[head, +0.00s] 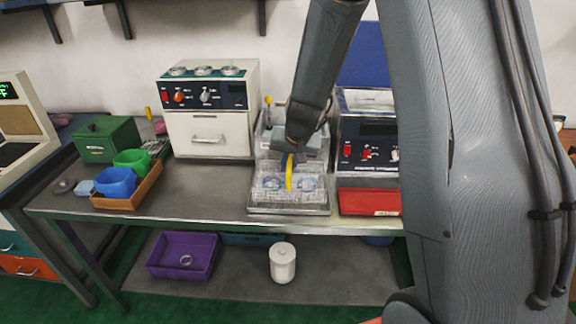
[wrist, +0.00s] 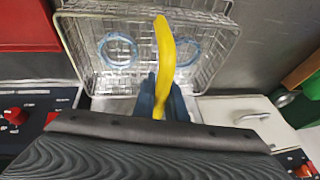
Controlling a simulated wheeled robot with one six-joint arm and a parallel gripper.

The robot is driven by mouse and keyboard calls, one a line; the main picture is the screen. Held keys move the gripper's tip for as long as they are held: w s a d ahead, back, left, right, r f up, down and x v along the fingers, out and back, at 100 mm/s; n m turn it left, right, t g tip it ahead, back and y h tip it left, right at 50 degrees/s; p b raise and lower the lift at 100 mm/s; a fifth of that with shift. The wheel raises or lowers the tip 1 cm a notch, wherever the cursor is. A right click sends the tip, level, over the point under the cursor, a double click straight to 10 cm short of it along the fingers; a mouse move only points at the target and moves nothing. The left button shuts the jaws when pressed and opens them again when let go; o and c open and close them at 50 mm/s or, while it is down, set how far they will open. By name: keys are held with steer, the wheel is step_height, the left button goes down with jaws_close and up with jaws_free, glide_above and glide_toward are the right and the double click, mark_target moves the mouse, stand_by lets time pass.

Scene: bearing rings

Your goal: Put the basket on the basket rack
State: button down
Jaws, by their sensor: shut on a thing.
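The wire basket (head: 268,186) is in front of me on the near part of the bench, with two pale blue-tinted rings in it. Its yellow handle (head: 289,172) stands up in the middle. My gripper (head: 290,158) is shut on this handle from above. In the wrist view, the fingers (wrist: 160,100) close on the yellow handle (wrist: 165,45), with the basket (wrist: 90,72) behind it. A low metal rack (head: 288,210) is directly under the basket. I cannot tell whether the basket touches it or hangs just above.
A white oven (head: 208,133) stands left of the basket. A dark-fronted device (head: 370,140) and a red tray (head: 370,202) are to the right. An orange-brown tray (head: 145,190) holds blue and green bowls. A metal-walled unit (head: 308,142) stands behind the basket.

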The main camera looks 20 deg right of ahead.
steer(key=shift+f+b, duration=0.2)
steer(key=shift+b, duration=0.15)
steer(key=c, duration=1.7)
jaws_free()
steer(key=shift+s, duration=0.1)
step_height(320, 180, up, 11)
steer(key=p, duration=1.2)
steer(key=s+n+g+b, duration=0.1)
steer(key=s+b, duration=0.1)
steer(key=s, duration=0.6)
steer(key=s+n+g+b, duration=0.1)
steer(key=s+b, duration=0.1)
steer(key=s, duration=0.7)
steer(key=s+n+g+b, duration=0.1)
steer(key=s+n+b, duration=0.1)
steer(key=s, duration=0.7)
steer(key=shift+s+d+f+g+h, duration=0.1)
steer(key=shift+s+g+h, duration=0.15)
steer(key=shift+g+h, duration=0.05)
